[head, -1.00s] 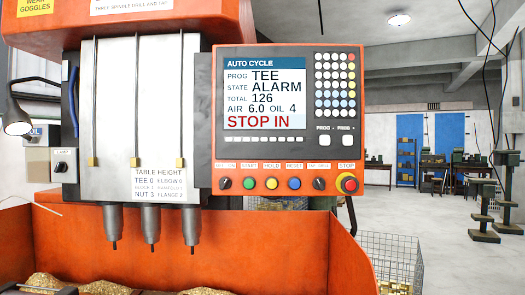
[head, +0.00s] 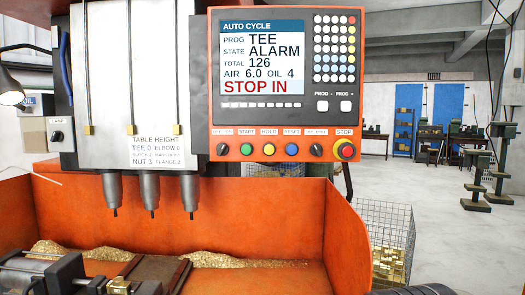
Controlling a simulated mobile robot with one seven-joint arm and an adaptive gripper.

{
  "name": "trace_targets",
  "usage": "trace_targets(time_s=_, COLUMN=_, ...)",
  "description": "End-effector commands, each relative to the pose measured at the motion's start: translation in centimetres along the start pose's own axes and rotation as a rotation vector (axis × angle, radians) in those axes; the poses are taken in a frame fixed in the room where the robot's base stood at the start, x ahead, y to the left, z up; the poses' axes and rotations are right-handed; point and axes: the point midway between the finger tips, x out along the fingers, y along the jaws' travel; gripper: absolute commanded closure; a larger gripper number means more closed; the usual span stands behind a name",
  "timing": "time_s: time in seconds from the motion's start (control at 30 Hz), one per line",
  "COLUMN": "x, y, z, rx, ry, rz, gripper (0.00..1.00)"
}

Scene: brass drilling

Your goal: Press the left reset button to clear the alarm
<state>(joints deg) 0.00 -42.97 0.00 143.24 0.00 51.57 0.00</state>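The orange control panel (head: 285,110) hangs upright at the centre of the head view. Its screen (head: 262,58) reads AUTO CYCLE, PROG TEE, STATE ALARM, TOTAL 126, AIR 6.0, OIL 4 and STOP IN in red. The blue button labelled RESET (head: 291,149) sits in the row below the screen. It is the only reset button I can make out. A green START button (head: 246,149) and a yellow HOLD button (head: 269,149) are to its left. A red STOP mushroom button (head: 344,149) is at the right end. My gripper is not in view.
Black knobs sit at the row's left and between RESET and STOP. Three drill spindles (head: 151,190) hang left of the panel above an orange chip tray (head: 255,200) with brass chips. A wire basket (head: 385,235) of brass parts stands at right. Open floor (head: 440,235) lies beyond.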

Motion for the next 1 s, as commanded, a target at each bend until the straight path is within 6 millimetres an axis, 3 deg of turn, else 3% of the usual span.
trace_targets(time_s=0.03, x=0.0, y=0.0, z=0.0, rx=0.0, ry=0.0, rz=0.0, gripper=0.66)
trace_targets(time_s=0.37, x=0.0, y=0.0, z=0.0, rx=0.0, ry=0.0, rz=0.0, gripper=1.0)
trace_targets(time_s=1.0, x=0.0, y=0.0, z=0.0, rx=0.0, ry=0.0, rz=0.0, gripper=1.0)
